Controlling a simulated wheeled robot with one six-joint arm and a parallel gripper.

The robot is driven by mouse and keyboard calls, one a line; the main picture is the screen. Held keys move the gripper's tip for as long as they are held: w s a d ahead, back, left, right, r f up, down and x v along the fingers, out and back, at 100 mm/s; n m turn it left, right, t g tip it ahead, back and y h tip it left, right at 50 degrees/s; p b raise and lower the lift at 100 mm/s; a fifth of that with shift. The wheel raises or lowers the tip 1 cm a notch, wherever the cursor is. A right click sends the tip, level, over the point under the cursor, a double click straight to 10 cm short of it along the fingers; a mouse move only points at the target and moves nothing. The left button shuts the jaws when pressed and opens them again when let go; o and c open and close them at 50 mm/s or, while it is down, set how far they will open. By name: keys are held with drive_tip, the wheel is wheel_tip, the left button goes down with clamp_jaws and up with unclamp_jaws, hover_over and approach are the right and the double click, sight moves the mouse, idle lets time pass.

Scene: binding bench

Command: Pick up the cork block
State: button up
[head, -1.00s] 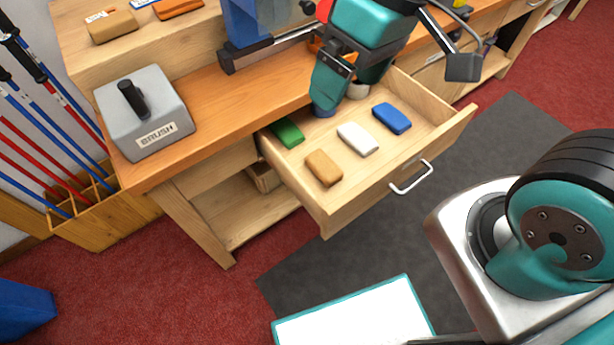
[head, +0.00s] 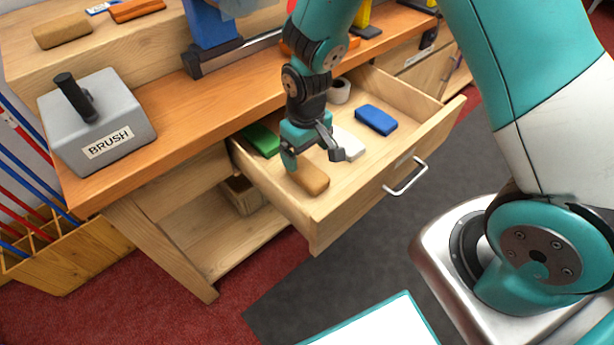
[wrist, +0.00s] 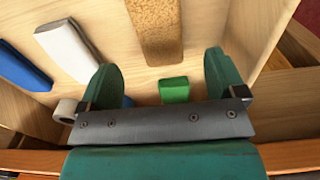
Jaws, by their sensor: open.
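The tan, speckled cork block (head: 312,180) lies in the open drawer (head: 285,205), near its front left corner. In the wrist view the cork block (wrist: 157,28) stretches up from just beyond my fingertips, in line with the gap between them. My gripper (head: 314,157) is open and empty, pointing down over the drawer close to the cork block's back end. In the wrist view my gripper (wrist: 160,72) shows both fingers spread wide.
A green block (head: 262,139), a white block (head: 349,144) and a blue block (head: 376,120) share the drawer, with a pale roll (head: 339,91) behind. A grey box labelled BRUSH (head: 97,125) stands on the bench. Another tan block (head: 62,31) lies on the raised shelf.

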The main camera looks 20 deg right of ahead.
sight(307, 170)
wheel_tip(307, 170, down, 8)
drive_tip(key=shift+w+r+b, duration=0.1)
drive_tip(key=shift+r+b, duration=0.05)
drive_tip(key=shift+b, duration=0.25)
drive_tip(key=shift+c, duration=0.4)
drive_tip(key=c, duration=0.9)
